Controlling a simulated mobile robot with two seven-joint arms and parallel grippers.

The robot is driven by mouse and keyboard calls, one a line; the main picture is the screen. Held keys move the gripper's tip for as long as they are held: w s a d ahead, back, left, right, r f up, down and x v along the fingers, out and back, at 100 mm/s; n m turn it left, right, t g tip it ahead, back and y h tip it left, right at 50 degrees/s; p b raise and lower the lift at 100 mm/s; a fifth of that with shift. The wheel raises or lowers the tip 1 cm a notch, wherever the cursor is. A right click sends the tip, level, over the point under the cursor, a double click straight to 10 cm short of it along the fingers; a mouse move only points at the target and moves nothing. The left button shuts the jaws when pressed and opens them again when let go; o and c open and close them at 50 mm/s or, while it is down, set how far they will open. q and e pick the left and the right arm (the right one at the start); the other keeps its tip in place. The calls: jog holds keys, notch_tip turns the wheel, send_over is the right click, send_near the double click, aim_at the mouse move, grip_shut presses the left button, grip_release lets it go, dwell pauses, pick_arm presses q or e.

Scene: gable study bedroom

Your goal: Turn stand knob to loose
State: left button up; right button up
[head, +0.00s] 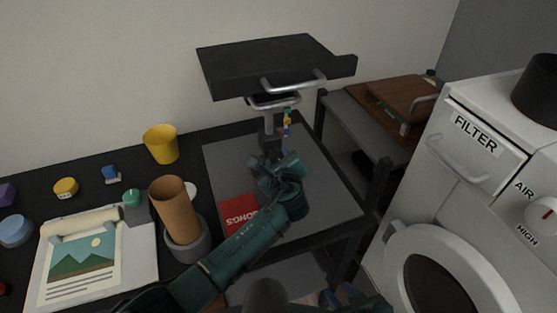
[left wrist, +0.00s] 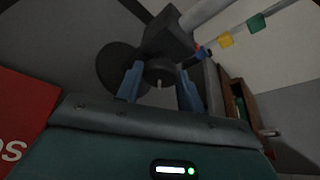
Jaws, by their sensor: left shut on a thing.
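The stand has a black tilted top (head: 270,68) with silver handles and a grey post (head: 269,124) rising from the dark desk. Its round black knob (left wrist: 160,70) is in the left wrist view, with a small pale mark on its face. My left gripper (left wrist: 160,88) has its blue fingers on both sides of the knob and is shut on it. In the head view my left gripper (head: 272,166) is at the post's lower part and hides the knob. My right gripper (head: 342,296) is low at the bottom edge, its blue fingers apart, empty.
A red book (head: 238,215) lies on the grey mat (head: 225,160). A brown cylinder (head: 173,208) in a grey holder stands left of my arm. A yellow cup (head: 161,144) is behind. Colored tags (head: 287,122) hang beside the post. A white washer or dryer (head: 465,170) stands right.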

dwell(0.4)
pick_arm(q)
jog(key=shift+r, duration=0.1)
jog(key=o, duration=0.8)
jog(key=shift+o, duration=0.9)
